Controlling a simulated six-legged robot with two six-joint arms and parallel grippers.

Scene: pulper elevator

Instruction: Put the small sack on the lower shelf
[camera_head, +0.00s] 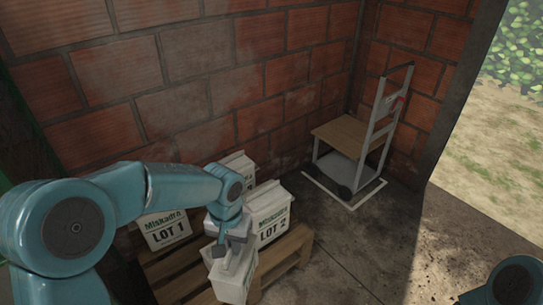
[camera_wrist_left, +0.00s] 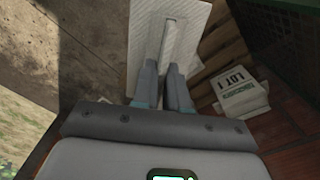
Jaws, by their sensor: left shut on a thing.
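The small white sack (camera_head: 235,279) hangs upright in my left gripper (camera_head: 225,247), in front of the pallet's white sacks. In the left wrist view the sack (camera_wrist_left: 143,42) is a pale, ribbed panel, and the fingers of my left gripper (camera_wrist_left: 167,75) are closed on its raised middle strip. My right gripper is out of view; only a teal joint of my right arm shows at the lower right.
A wooden pallet (camera_head: 180,284) carries white sacks marked LOT 1 (camera_head: 166,230) and LOT 2 (camera_head: 271,218). Concrete floor (camera_head: 370,245) is clear between. Brick walls close the back.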

